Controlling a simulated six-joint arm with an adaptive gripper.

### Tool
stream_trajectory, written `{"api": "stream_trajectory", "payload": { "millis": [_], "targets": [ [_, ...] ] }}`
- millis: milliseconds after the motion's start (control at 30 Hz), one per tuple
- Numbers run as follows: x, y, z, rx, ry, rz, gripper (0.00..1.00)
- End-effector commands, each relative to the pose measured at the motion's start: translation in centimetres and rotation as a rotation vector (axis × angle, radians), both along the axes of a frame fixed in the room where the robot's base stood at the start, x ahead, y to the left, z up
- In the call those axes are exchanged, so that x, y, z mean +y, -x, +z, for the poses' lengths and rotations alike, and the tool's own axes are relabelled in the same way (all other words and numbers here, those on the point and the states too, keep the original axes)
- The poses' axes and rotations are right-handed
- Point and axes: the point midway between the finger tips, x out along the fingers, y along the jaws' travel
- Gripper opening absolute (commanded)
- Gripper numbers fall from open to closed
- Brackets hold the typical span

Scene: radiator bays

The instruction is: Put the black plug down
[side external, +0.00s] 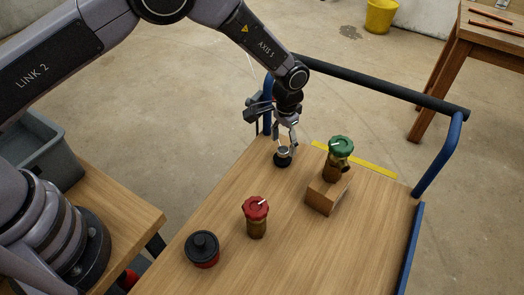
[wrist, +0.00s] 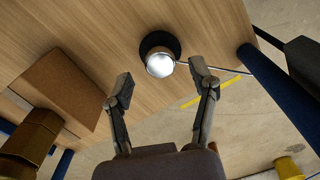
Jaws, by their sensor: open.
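A black plug (side external: 283,161) with a round silver top stands on the wooden cart top, near its far left edge. In the wrist view the plug (wrist: 173,41) shows as a dark disc behind its bright silver end. My gripper (side external: 285,147) is directly above it, pointing down. In the wrist view my gripper (wrist: 160,82) has its two fingers spread apart, with the silver end just beyond the fingertips. Nothing is held between them. I cannot tell whether a fingertip still touches the silver top.
A green-capped brass valve (side external: 340,150) is on a wooden block (side external: 327,194) to the right. A red-capped brass valve (side external: 256,218) and a black-topped red piece (side external: 202,250) stand nearer. A blue-and-black rail (side external: 375,86) borders the cart. Cart top between them is clear.

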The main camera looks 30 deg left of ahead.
Motion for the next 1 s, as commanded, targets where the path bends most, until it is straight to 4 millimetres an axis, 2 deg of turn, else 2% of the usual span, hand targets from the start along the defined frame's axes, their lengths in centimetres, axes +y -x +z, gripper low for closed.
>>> {"api": "stream_trajectory", "payload": {
  "millis": [33,200,300,467,567,667,767,800,900,1000],
  "targets": [
    [-0.1,-0.1,1.4,-0.004,0.003,0.000,0.59],
    [0.0,-0.1,5.2,-0.003,0.002,0.000,0.59],
    [0.0,-0.1,6.9,-0.002,0.002,0.000,0.59],
    [0.0,0.0,8.6,-0.001,0.002,0.000,0.59],
    [0.7,-0.1,10.5,-0.011,0.007,0.010,0.59],
    [2.9,-0.1,14.7,-0.041,0.023,0.035,0.59],
    [6.5,1.0,20.7,-0.088,0.044,0.076,0.59],
    [8.2,1.8,23.2,-0.108,0.053,0.096,0.59],
    [12.5,4.7,28.6,-0.163,0.071,0.141,0.59],
    [16.5,8.7,32.9,-0.218,0.085,0.187,0.59]
  ]
}}
